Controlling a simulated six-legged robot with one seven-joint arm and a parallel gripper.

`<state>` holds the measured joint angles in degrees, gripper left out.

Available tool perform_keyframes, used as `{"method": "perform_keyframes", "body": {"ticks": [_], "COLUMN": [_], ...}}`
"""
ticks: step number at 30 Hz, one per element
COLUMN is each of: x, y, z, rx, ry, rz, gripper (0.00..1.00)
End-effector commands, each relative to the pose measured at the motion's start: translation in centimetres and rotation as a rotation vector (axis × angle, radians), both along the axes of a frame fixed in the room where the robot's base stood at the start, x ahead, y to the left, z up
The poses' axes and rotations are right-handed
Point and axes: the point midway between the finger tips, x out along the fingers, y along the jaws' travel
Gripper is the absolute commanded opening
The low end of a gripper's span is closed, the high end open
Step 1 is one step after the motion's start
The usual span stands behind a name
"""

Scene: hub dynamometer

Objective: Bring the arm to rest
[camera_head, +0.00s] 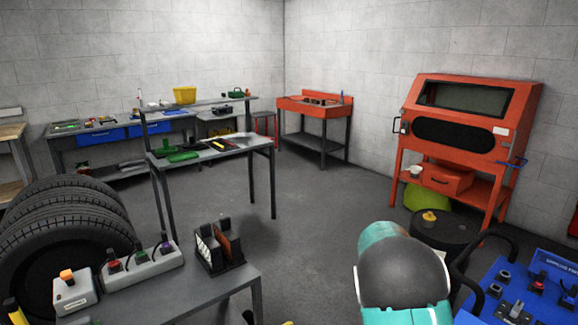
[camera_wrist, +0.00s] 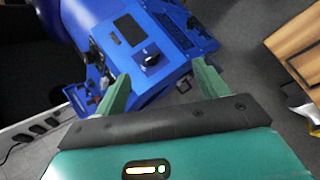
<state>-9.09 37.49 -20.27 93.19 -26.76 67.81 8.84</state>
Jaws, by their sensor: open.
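My gripper (camera_wrist: 158,90) shows in the wrist view with its two green fingers spread apart and nothing between them. Beyond the fingers is a blue machine (camera_wrist: 150,45) with a black knob on its panel; the fingers look apart from it, though the depth is hard to judge. In the head view my teal and dark grey arm stands at the lower right, and the gripper itself is out of that view.
A grey table (camera_head: 200,292) at the front holds a switch box, a power strip and a rack. Tyres (camera_head: 60,235) stand at left. A blue panel (camera_head: 530,290) is at lower right. A red cabinet (camera_head: 465,130) stands at the right wall. The middle floor (camera_head: 320,215) is clear.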

Motion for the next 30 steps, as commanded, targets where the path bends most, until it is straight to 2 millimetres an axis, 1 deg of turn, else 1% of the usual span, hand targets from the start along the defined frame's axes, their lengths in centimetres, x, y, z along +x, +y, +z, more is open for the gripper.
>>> {"method": "perform_keyframes", "body": {"ticks": [1,3,8,15,22,27,30], "x": [-0.7,-1.7,-4.1,-8.5,-13.3,-17.1,-19.4], "y": [0.6,1.5,3.8,7.3,10.6,12.9,14.2], "z": [1.5,3.2,6.8,11.7,15.4,17.4,18.2], "rx": [0.038,0.088,0.196,0.336,0.445,0.507,0.538], "ry": [-0.032,-0.074,-0.169,-0.311,-0.448,-0.547,-0.605], "rz": [-0.004,-0.005,0.001,0.028,0.072,0.111,0.135], "gripper": [0.73,0.73,0.73,0.73,0.73,0.73,0.73]}}
